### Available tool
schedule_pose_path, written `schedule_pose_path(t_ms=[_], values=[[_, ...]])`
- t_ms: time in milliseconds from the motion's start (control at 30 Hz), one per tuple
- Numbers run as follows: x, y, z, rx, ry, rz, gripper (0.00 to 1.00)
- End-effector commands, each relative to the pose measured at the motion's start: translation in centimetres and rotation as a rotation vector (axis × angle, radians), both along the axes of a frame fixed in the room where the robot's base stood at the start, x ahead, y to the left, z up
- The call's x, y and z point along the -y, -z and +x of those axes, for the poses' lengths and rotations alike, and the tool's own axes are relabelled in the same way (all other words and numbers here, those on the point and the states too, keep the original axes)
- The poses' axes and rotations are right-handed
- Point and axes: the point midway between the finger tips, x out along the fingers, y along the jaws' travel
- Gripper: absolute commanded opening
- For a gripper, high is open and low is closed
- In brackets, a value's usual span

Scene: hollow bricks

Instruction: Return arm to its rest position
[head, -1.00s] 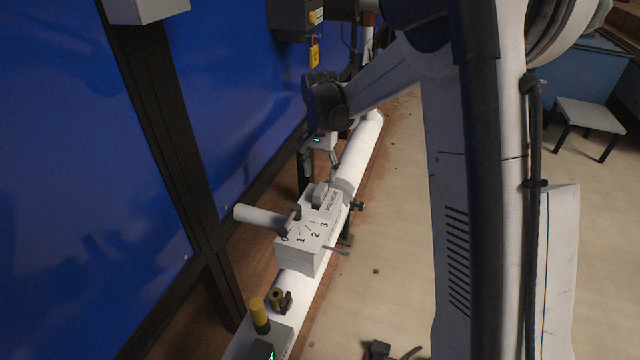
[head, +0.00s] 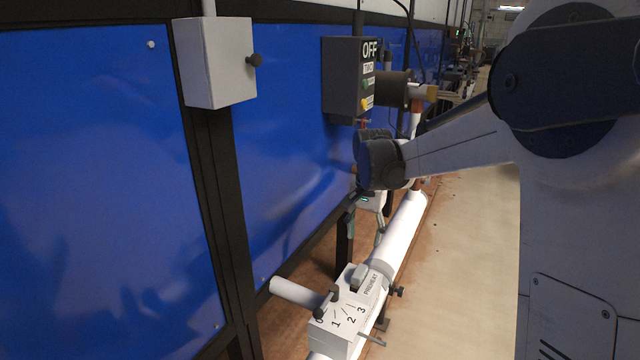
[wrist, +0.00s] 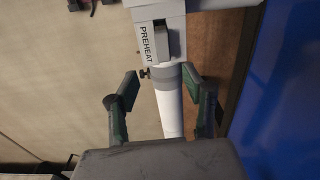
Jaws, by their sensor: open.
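My gripper (head: 365,228) hangs from my arm above the white pipe in the head view, beyond the numbered box. In the wrist view my gripper (wrist: 160,85) has its two dark green fingers spread wide, with nothing between them but a view of the pipe below. My arm reaches in from the right, its wrist bent downward.
A white box (head: 340,329) marked 0 to 3 and PREHEAT sits on the white pipe (head: 404,226). The box also shows in the wrist view (wrist: 160,38). A switch box marked OFF (head: 343,75) and a grey box (head: 215,62) are on the blue-panelled wall. Floor right of the pipe is clear.

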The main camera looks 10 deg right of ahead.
Motion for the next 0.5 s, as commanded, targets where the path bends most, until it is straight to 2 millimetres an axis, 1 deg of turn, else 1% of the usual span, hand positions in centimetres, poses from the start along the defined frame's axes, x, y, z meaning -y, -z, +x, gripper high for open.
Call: schedule_pose_path(t_ms=[33, 200, 300, 500], values=[[0.0, -1.4, -1.0, 0.016, -0.015, 0.0, 0.45], [0.0, -5.6, -4.5, 0.084, -0.083, -0.006, 0.45], [0.0, -7.8, -6.6, 0.125, -0.125, -0.012, 0.45], [0.0, -11.3, -11.1, 0.208, -0.206, -0.028, 0.45]])
